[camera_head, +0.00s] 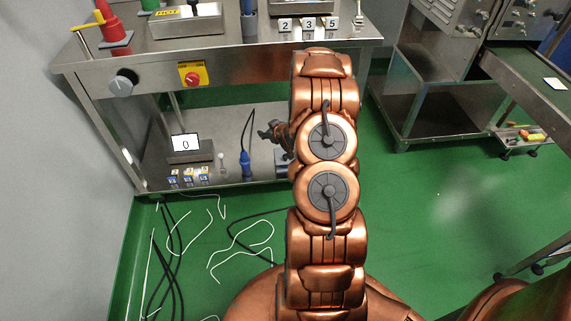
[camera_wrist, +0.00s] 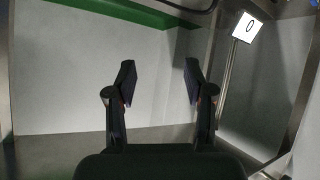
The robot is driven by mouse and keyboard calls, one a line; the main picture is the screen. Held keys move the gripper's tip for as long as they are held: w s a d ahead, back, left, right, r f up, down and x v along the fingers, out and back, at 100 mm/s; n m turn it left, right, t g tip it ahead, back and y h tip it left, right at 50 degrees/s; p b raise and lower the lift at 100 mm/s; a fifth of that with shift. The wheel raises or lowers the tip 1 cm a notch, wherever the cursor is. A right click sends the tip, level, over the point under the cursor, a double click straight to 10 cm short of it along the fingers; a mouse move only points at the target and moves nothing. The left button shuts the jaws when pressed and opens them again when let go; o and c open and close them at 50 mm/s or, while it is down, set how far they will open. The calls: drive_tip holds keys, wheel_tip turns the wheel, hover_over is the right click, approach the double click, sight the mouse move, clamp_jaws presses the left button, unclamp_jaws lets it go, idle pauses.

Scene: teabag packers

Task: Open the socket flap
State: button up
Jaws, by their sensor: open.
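My gripper (camera_head: 268,132) is above the lower shelf of the steel bench, left of my arm, pointing left. In the wrist view my gripper (camera_wrist: 160,82) shows two dark fingers spread apart with nothing between them. A small grey box (camera_head: 282,160) sits on the lower shelf below my gripper, partly hidden by my arm. It may be the socket, but I cannot make out a flap on it. No socket or flap shows in the wrist view. A blue plug (camera_head: 245,164) with a black cable stands on the shelf left of the box.
A display reading 0 (camera_head: 185,143) stands on the lower shelf (camera_head: 218,120) at left; this display also shows in the wrist view (camera_wrist: 247,28). Small blue-and-white blocks (camera_head: 188,176) lie before it. A red knob (camera_head: 192,78) is on the bench front. Loose cables (camera_head: 240,240) cover the green floor.

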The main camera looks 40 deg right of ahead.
sight(285, 155)
drive_tip(key=s+d+f+m+t+h+b, duration=0.1)
drive_tip(key=s+d+f+t+b, duration=0.15)
drive_tip(key=f, duration=0.45)
drive_tip(key=s+d+f+m+t+h+b, duration=0.1)
drive_tip(key=s+f+t+b, duration=0.2)
drive_tip(key=f, duration=0.4)
drive_tip(key=s+d+f+m+t+h+b, duration=0.1)
drive_tip(key=s+f+b, duration=0.2)
drive_tip(key=f+b, duration=0.25)
drive_tip(key=shift+g, duration=0.25)
drive_tip(key=shift+f+b+x, duration=0.15)
drive_tip(key=shift+b+x, duration=0.35)
drive_tip(key=shift+x, duration=1.4)
drive_tip(key=shift+f+b+x, duration=0.15)
drive_tip(key=shift+b+x, duration=0.3)
drive_tip(key=shift+x, duration=1.4)
drive_tip(key=shift+d, duration=0.15)
clamp_jaws()
